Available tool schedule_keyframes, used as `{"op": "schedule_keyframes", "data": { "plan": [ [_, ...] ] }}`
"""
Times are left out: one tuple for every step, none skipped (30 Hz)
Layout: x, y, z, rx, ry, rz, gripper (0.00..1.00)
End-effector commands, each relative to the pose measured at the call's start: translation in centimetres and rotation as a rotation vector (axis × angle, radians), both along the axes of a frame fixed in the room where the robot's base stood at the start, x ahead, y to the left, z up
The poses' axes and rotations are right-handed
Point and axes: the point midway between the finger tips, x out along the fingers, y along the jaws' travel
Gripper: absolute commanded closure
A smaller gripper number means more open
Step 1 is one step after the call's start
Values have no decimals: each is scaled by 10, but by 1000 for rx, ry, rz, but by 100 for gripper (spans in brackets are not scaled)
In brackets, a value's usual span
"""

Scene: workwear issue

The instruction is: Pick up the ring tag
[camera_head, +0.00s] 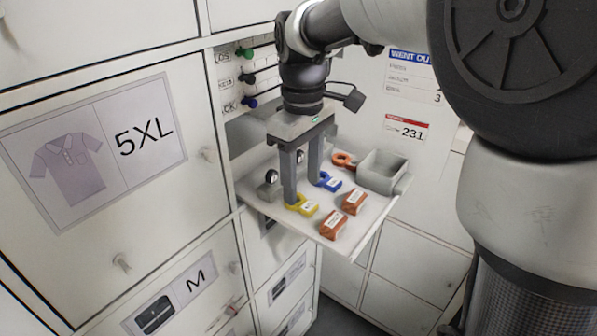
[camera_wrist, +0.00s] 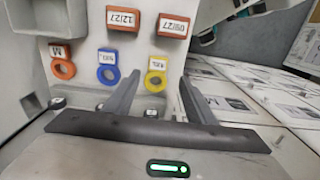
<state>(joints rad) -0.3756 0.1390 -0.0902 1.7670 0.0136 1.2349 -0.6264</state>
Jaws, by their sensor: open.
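Three ring tags lie in a row on a pull-out shelf (camera_head: 283,218). The yellow ring tag (camera_head: 302,206) is nearest, the blue ring tag (camera_head: 328,182) is in the middle, and the orange ring tag (camera_head: 343,160) is farthest. My gripper (camera_head: 303,193) points down over the row, open and empty. In the wrist view the yellow tag (camera_wrist: 155,80) shows between the fingers (camera_wrist: 159,80), the blue tag (camera_wrist: 108,74) is left of them and the orange tag (camera_wrist: 63,68) farther left. I cannot tell how high the fingertips are above the shelf.
Two orange-brown boxes (camera_head: 334,224) (camera_head: 354,201) lie beside the tags towards the shelf's outer edge. A grey open bin (camera_head: 368,180) stands at the far end. Cabinet doors (camera_head: 95,150) rise at left.

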Motion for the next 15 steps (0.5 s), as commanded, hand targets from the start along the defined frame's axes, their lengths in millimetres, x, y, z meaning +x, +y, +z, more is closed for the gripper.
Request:
{"op": "schedule_keyframes", "data": {
  "plan": [
    [0,-2,-9,-2,4,0,50],
    [0,-3,-14,-2,5,0,50],
    [2,-4,-20,-1,5,1,50],
    [2,-6,-25,-2,5,0,50],
    [2,-6,-30,-2,5,1,50],
    [2,-5,-34,-1,3,1,50],
    [2,-5,-37,-1,3,1,50],
    [2,-5,-40,-1,3,1,50],
    [2,-5,-42,-1,2,1,50],
    [2,-5,-44,-1,2,1,50],
    [2,-5,-44,-1,2,1,50],
    [3,-5,-45,-1,1,1,50],
    [3,-5,-45,-1,1,1,50],
    [3,-5,-45,-1,1,1,50],
    [3,-5,-45,-1,1,0,50]
  ]
}}
